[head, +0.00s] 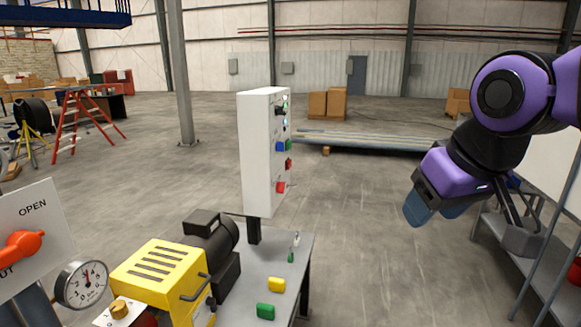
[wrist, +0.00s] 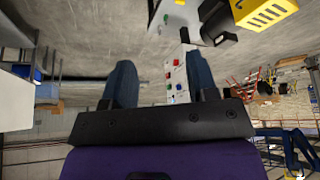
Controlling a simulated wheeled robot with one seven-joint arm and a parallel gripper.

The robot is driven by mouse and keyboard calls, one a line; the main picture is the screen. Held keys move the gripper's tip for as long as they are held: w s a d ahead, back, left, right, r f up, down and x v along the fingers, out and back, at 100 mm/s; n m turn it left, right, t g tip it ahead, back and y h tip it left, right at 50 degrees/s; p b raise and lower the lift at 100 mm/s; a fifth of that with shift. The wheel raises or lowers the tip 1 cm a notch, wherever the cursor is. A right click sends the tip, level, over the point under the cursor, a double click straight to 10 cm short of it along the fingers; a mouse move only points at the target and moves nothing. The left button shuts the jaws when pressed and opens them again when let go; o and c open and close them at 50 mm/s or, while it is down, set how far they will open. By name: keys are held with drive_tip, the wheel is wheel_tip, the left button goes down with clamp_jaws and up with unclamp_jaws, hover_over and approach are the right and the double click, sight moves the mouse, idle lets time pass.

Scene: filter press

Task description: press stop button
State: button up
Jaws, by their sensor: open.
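A white upright control box (head: 257,152) stands in the middle of the head view, its button face turned right and seen at a steep angle. It carries a dark knob (head: 281,110), a blue and green pair (head: 284,145), a red control (head: 289,163) and a lower red control (head: 281,187). I cannot tell which is the stop button; labels are unreadable. My gripper (head: 436,210) is open and empty, well to the right of the box. In the wrist view the small box face (wrist: 177,78) shows between my two blue fingers, some distance beyond them.
A grey table (head: 270,262) below the box holds a yellow machine (head: 160,272), a yellow block (head: 276,285) and a green block (head: 265,311). A gauge (head: 82,285) and an orange-red handle (head: 22,246) are at the left. Floor between box and gripper is clear.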

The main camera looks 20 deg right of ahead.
drive_tip(key=shift+c, duration=0.2)
clamp_jaws()
idle(1.5)
